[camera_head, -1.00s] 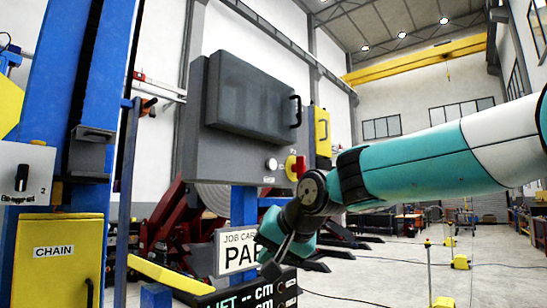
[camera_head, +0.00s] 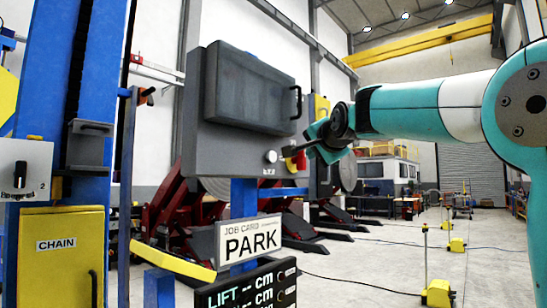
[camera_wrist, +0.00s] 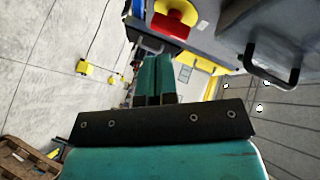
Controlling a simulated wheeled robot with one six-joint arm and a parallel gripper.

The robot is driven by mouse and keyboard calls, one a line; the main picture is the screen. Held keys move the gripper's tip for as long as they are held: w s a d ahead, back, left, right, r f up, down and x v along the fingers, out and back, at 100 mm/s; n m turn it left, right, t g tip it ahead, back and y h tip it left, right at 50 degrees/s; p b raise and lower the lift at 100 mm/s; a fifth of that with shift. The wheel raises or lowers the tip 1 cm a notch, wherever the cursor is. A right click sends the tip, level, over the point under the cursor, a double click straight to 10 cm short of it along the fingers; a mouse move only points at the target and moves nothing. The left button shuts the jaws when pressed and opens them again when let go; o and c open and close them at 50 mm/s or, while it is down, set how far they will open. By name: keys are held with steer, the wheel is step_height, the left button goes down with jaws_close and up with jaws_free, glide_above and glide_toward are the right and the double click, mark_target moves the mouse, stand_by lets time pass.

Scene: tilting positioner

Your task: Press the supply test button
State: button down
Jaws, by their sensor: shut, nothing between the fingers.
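A grey cabinet (camera_head: 222,150) stands ahead with a raised door (camera_head: 250,92). On its lower right front is a round white button (camera_head: 271,156); the small label below it is too small to read, so I cannot confirm it as the supply test button. A red knob (camera_head: 300,162) beside it is partly hidden by my gripper (camera_head: 288,152). The red knob on its yellow base also shows in the wrist view (camera_wrist: 172,22). My gripper, its two teal fingers together in the wrist view (camera_wrist: 155,57), is shut and empty, pointing left near the knob. Contact cannot be judged.
The door's black handle (camera_head: 296,102) sticks out above my gripper; it is large in the wrist view (camera_wrist: 272,65). Below hang a PARK job card (camera_head: 250,240) and a lift display (camera_head: 245,292). A yellow CHAIN box (camera_head: 60,255) is left. Open floor lies right.

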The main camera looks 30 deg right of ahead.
mark_target(271, 156)
steer(key=w+a+p, duration=0.3)
steer(key=w+p, duration=0.1)
steer(key=w, duration=0.4)
steer(key=shift+w, duration=0.15)
stand_by(2.0)
steer(key=shift+w+a, duration=0.15)
steer(key=shift+w, duration=0.15)
steer(key=shift+w+a+p, duration=0.2)
steer(key=shift+w+p, duration=0.2)
steer(key=shift+w, duration=0.05)
stand_by(0.5)
steer(key=shift+s, duration=0.1)
steer(key=shift+s+d+b, duration=0.3)
steer(key=shift+s+b, duration=0.35)
steer(key=shift+s, duration=0.1)
